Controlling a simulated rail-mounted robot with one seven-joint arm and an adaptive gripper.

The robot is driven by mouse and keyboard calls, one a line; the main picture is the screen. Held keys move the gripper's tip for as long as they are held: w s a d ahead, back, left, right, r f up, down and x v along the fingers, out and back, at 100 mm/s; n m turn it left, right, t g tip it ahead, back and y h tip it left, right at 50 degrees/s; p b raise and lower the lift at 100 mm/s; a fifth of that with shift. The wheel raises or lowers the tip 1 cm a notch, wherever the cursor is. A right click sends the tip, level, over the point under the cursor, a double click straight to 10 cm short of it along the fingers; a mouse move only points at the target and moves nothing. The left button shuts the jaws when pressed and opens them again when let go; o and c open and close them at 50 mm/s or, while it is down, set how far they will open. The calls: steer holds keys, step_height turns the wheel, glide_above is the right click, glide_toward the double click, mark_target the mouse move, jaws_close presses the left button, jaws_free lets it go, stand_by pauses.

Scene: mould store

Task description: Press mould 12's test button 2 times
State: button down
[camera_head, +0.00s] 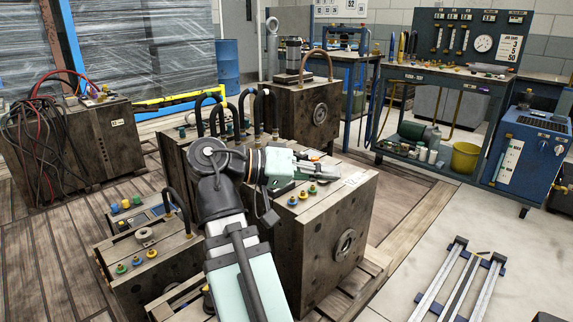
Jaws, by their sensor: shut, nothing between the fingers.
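My gripper (318,168) is shut and empty, reaching to the right just over the top of a large dark mould block (325,235) in the middle. On that block's top, in front of the gripper, sit several small coloured knobs (303,195), yellow, green and blue. A white tag (354,179) lies near its right top edge. A lower block (160,285) at front left carries similar coloured knobs (136,260). I cannot read which block is mould 12, and I cannot tell which part is its test button. My arm hides part of the middle block's left side.
Another mould block (72,155) with cables stands at left, and one (305,108) behind with a cylinder on top. Black hoses (213,118) rise behind my arm. A test bench (440,85), yellow bucket (465,158) and blue cabinet (532,150) stand right. Metal rails (460,285) lie on open floor.

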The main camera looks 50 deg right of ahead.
steer(key=w+d+r+n+t+y+p, duration=0.1)
steer(key=w+d+n+t+y+p, duration=0.2)
steer(key=d+p, duration=1)
steer(key=w+d+f+m+t+y+p, duration=0.2)
steer(key=w+d+f+t+y+p, duration=0.25)
steer(key=d+f+p, duration=0.65)
steer(key=w+f+m+t+y+p, duration=0.35)
steer(key=w+m+t+p, duration=0.25)
steer(key=w+t+p, duration=0.4)
steer(key=w+r+m+t+y+b, duration=0.1)
steer(key=w+r+m, duration=0.3)
steer(key=w, duration=0.5)
steer(key=shift+d+r+m+t+b, duration=0.25)
steer(key=shift+m+t, duration=0.25)
steer(key=shift+t, duration=0.25)
steer(key=shift+w+f, duration=0.1)
steer(key=shift+f, duration=0.05)
